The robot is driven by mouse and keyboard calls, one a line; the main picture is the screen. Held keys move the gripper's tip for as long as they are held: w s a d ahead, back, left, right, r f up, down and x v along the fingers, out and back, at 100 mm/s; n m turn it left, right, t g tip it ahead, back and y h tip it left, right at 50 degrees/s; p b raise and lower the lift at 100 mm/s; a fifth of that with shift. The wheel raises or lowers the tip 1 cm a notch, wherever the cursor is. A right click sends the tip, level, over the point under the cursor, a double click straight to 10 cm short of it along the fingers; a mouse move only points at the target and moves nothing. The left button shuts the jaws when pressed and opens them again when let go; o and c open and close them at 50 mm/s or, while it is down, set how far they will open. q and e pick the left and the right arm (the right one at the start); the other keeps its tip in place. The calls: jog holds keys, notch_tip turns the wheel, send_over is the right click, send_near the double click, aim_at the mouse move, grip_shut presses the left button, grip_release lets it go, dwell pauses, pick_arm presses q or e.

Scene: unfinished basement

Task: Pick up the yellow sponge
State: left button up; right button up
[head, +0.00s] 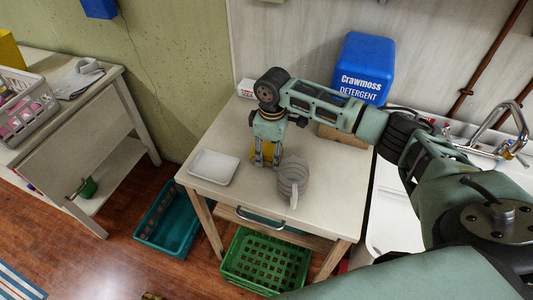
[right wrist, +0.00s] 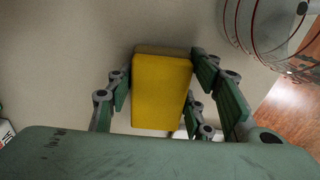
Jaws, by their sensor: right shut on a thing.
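The yellow sponge (right wrist: 162,92) is a rounded block between the fingers of my right gripper in the right wrist view. In the head view, the sponge (head: 262,153) shows partly behind the fingers, over the small table (head: 215,200). My right gripper (head: 266,163) points down and is shut on the sponge. I cannot tell whether the sponge still touches the tabletop. My left gripper is not in view.
A white tray (head: 213,167) lies left of the gripper. A striped pitcher (head: 291,175) stands close on its right and also shows in the right wrist view (right wrist: 270,25). A blue detergent container (head: 365,65) stands behind. A sink with a faucet (head: 510,140) is at right.

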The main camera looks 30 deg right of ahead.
aim_at(271, 150)
notch_tip(271, 150, up, 10)
jog(key=shift+r+b, duration=0.1)
jog(key=shift+b, duration=0.75)
